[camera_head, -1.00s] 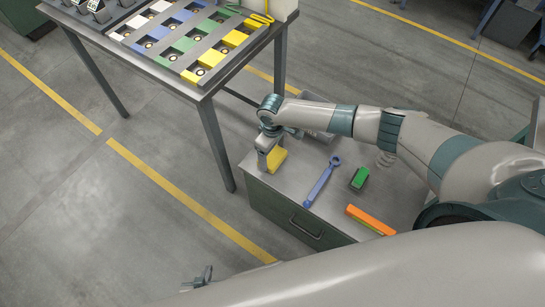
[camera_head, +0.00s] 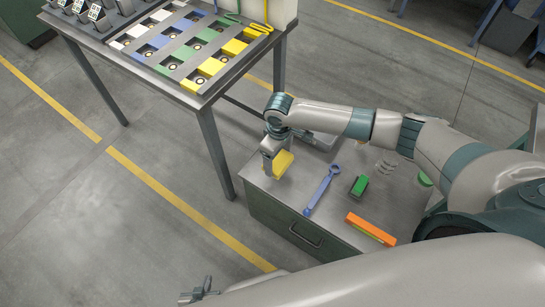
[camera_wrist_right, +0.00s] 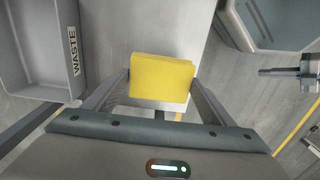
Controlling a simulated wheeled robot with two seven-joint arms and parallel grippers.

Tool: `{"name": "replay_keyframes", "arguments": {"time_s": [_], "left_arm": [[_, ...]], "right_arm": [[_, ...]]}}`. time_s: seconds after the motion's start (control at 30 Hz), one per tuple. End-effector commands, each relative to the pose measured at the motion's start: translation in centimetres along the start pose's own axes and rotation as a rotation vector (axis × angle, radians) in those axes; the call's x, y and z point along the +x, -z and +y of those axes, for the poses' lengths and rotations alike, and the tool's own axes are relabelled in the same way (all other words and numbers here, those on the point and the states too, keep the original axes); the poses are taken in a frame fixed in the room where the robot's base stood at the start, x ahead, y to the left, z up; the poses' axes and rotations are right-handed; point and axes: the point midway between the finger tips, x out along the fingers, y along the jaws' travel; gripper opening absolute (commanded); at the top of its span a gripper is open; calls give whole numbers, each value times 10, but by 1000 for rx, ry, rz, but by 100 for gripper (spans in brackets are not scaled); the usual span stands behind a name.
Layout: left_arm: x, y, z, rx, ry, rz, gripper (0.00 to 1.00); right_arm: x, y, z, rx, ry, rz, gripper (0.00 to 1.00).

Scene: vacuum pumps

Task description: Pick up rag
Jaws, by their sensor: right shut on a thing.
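The rag (camera_head: 283,163) is a yellow folded cloth at the left end of the grey cabinet top (camera_head: 301,205). My right gripper (camera_head: 270,166) is shut on the rag. In the right wrist view the rag (camera_wrist_right: 161,76) sits between the two fingers of the right gripper (camera_wrist_right: 158,84). The rag looks tilted and slightly off the cabinet top; the exact gap cannot be told. My left gripper (camera_head: 197,291) is out to the lower left, over the floor, far from the rag. Its jaw opening is too small to tell.
A blue wrench (camera_head: 321,190), a green block (camera_head: 359,185) and an orange item (camera_head: 371,228) lie on the cabinet top. A grey bin marked WASTE (camera_wrist_right: 45,50) is close to the rag. A table (camera_head: 200,98) with coloured slots stands behind.

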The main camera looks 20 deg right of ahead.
Motion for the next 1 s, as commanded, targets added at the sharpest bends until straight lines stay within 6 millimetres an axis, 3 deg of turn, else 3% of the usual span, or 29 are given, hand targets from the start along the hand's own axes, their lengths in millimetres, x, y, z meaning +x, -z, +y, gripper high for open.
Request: {"name": "replay_keyframes", "arguments": {"time_s": [0.2,0.5,1.0], "left_arm": [[0,1,0,0,0,6,0],[1,-2,-2,1,2,-6,0],[2,-1,-3,1,3,-5,0]], "right_arm": [[-22,-39,-5,-1,0,-1,56],[-46,-78,-11,-1,0,-1,56],[-54,-89,-13,1,0,-1,56]]}}
